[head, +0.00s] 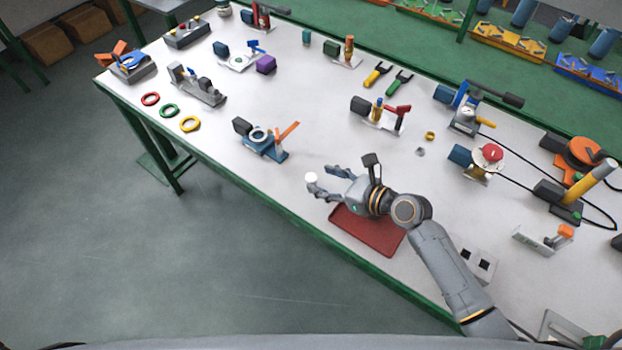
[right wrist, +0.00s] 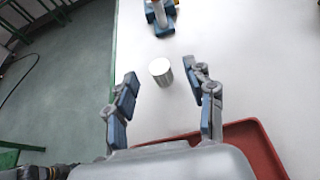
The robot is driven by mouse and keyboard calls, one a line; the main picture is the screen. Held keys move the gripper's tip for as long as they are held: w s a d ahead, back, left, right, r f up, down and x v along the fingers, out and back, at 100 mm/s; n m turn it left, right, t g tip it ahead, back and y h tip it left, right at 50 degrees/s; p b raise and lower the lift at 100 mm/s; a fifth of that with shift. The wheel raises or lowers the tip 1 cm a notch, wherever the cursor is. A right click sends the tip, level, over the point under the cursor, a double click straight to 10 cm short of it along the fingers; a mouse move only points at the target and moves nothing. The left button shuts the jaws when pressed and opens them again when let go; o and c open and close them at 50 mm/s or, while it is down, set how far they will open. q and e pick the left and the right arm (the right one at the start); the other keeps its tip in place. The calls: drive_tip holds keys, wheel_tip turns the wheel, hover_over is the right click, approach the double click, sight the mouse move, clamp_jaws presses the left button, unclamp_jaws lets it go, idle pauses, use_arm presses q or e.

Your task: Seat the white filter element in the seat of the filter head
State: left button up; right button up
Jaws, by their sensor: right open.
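The white filter element (head: 312,177) is a small plain cylinder near the table's front edge, left of the red tray. In the right wrist view the filter element (right wrist: 160,71) shows between the fingertips, clear of both fingers. My right gripper (head: 321,179) is open around it; in its own wrist view the gripper (right wrist: 161,76) has its two blue-padded fingers wide apart. The filter head seems to be the blue fixture (head: 262,138) with a pale ring on top and an orange lever, up and left of my gripper. Part of this blue fixture (right wrist: 160,14) shows at the wrist view's top.
A red tray (head: 368,232) lies under my right forearm. Red, green and yellow rings (head: 190,124) lie along the left edge. A fixture with a red lever (head: 384,113) stands behind. The white tabletop (head: 310,120) is clear between the filter element and the blue fixture.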

sight(313, 178)
drive_tip(key=shift+x, duration=1.2)
drive_tip(key=shift+w+a+f, duration=0.55)
drive_tip(key=shift+a+f, duration=0.15)
drive_tip(key=shift+a, duration=0.1)
drive_tip(key=shift+w+a, duration=0.1)
drive_tip(key=shift+a, duration=0.05)
drive_tip(key=c, duration=0.9)
use_arm(q)
drive_tip(key=shift+w, duration=0.25)
use_arm(e)
drive_tip(key=shift+c, duration=0.2)
